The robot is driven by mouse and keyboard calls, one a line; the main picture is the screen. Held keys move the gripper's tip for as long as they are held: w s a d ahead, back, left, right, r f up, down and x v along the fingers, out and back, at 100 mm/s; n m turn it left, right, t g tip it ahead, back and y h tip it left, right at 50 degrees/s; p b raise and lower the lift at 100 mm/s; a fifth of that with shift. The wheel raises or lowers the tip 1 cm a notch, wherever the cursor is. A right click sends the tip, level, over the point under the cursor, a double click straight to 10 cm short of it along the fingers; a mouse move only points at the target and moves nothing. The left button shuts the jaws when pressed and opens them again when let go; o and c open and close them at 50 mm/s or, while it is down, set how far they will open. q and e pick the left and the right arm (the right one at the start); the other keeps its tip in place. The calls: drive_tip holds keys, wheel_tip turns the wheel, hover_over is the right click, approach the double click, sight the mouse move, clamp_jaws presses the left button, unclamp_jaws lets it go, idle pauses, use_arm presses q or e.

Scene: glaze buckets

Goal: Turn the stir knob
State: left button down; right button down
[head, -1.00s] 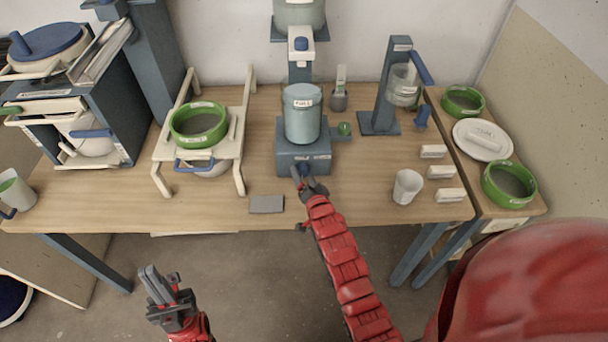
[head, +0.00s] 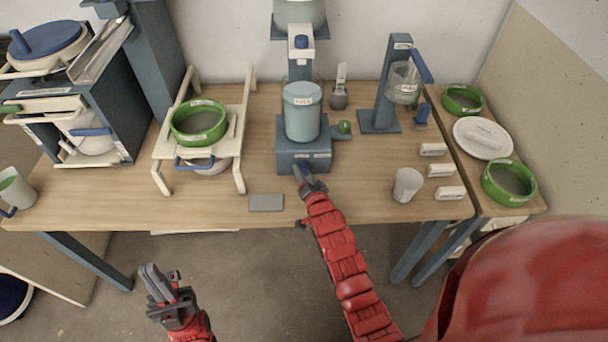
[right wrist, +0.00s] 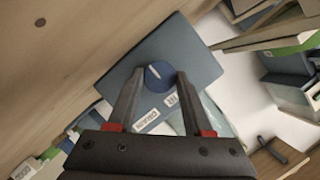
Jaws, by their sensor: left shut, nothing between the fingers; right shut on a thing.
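The stir knob (right wrist: 159,75) is a round blue knob with a white pointer line, on the front of the blue stirrer base (head: 290,153). A pale blue bucket (head: 302,115) stands upright on that base. My right gripper (right wrist: 157,84) is shut on the knob, one finger on each side of it in the right wrist view. In the head view the right gripper (head: 301,170) covers the knob at the front of the base. My left gripper (head: 148,270) is shut and empty, low in front of the table.
A grey pad (head: 266,202) lies on the table left of my right arm. A white cup (head: 407,185) and small labelled blocks (head: 441,170) stand to the right. A stand with a green-rimmed sieve (head: 198,123) is to the left.

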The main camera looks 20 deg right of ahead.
drive_tip(key=shift+f+n+b, duration=0.15)
drive_tip(key=shift+n+b, duration=0.35)
drive_tip(key=shift+b, duration=0.45)
drive_tip(key=n+h+b, duration=0.1)
drive_tip(key=b, duration=0.1)
drive_tip(key=n+g+h+b, duration=0.1)
drive_tip(key=n+b, duration=0.1)
drive_tip(key=b, duration=0.1)
drive_tip(key=n+h+b, duration=0.1)
drive_tip(key=n+b, duration=0.1)
drive_tip(key=shift+a+g+b, duration=0.3)
drive_tip(key=shift+a+b, duration=0.05)
drive_tip(key=n+h+b, duration=0.1)
drive_tip(key=n+b, duration=0.1)
drive_tip(key=b, duration=0.1)
drive_tip(key=shift+n+h, duration=0.3)
drive_tip(key=shift+h, duration=0.1)
drive_tip(key=shift+w+a+n+h+b, duration=0.1)
drive_tip(key=shift+a+n+h+b, duration=0.05)
drive_tip(key=shift+n+h+b, duration=0.9)
drive_tip(key=n+h+b, duration=0.1)
drive_tip(key=n+b, duration=0.1)
drive_tip(key=n, duration=0.1)
drive_tip(key=n+h+b, duration=0.1)
drive_tip(key=n, duration=0.2)
drive_tip(key=shift+f, duration=0.15)
drive_tip(key=shift+n+t+h+b, duration=0.5)
drive_tip(key=shift+n+h+b, duration=0.15)
drive_tip(key=shift+n, duration=0.5)
